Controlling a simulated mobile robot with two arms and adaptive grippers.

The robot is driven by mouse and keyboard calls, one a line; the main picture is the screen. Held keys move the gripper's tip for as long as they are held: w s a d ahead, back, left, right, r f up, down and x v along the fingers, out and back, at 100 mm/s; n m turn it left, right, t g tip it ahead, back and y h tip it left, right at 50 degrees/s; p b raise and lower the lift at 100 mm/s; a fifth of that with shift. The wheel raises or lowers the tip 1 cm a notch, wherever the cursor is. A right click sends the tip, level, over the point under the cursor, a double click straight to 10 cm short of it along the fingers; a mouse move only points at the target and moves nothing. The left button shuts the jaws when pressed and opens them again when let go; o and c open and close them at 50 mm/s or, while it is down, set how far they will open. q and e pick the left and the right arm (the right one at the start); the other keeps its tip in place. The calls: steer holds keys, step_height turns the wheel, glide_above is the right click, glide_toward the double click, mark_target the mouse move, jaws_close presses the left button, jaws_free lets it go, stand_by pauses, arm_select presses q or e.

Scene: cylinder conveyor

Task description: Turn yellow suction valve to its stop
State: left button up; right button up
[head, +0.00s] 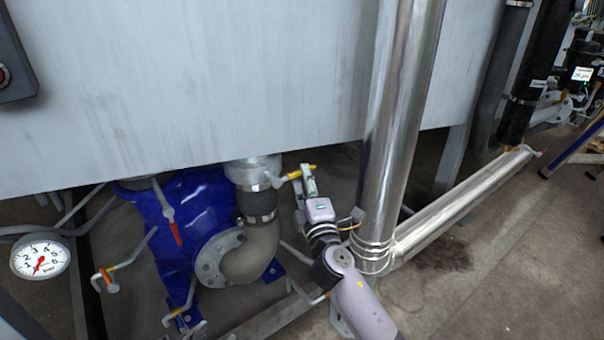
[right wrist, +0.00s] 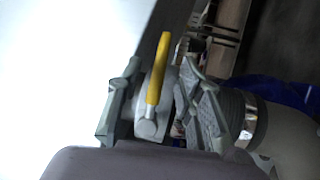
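The yellow suction valve handle (head: 292,175) sits at the grey pipe fitting just below the tank's lower edge. In the right wrist view the yellow handle (right wrist: 158,72) stands nearly upright, rising from a grey metal hub. My right gripper (head: 308,181) is at the handle, reaching up from below. Its two fingers are spread, one on each side of the handle, with a visible gap on the left. I cannot tell whether the right finger touches the valve. The right gripper partly hides the valve in the head view. My left gripper is not in view.
A blue pump (head: 185,215) with a grey elbow pipe (head: 255,250) stands left of my arm. A shiny vertical pipe (head: 398,130) is close on the right. The large grey tank (head: 190,80) overhangs above. A red-handled valve (head: 176,232) and a gauge (head: 40,258) are further left.

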steer(key=shift+x, duration=1.2)
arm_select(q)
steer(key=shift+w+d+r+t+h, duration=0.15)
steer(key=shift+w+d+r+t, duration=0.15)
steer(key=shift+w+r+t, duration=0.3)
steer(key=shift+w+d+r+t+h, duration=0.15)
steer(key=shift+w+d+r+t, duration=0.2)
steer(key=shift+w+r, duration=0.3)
arm_select(e)
steer(key=shift+w+a+r, duration=0.1)
steer(key=shift+w, duration=0.35)
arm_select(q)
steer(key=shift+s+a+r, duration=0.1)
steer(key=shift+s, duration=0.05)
arm_select(e)
steer(key=shift+c, duration=0.5)
jaws_close()
